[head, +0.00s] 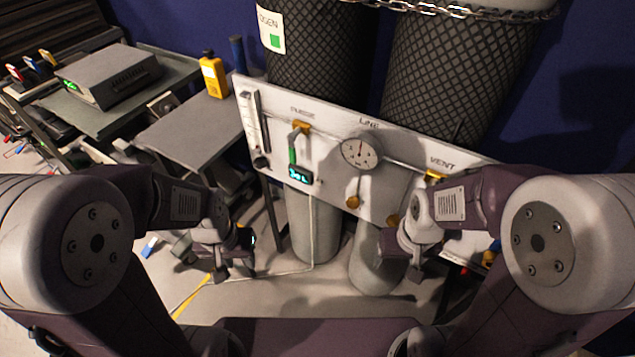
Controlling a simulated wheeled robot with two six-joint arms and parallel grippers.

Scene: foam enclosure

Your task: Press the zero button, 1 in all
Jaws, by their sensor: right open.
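A small dark meter with a lit cyan display (300,174) is mounted on the white gauge panel (335,188), below the left pipe fitting. I cannot make out a zero button on it at this size. My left gripper (233,270) hangs below and left of the meter, in front of the panel, clear of it. A small orange and dark item with a cyan glow (246,238) shows beside it; I cannot tell whether the gripper holds it. My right gripper (405,268) is open, below the panel's right half and apart from the meter.
The panel carries a round dial gauge (361,152), brass knobs (352,201) and a flow tube (255,125). Dark mesh-covered cylinders (322,50) stand behind, with a chain (450,10) across.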

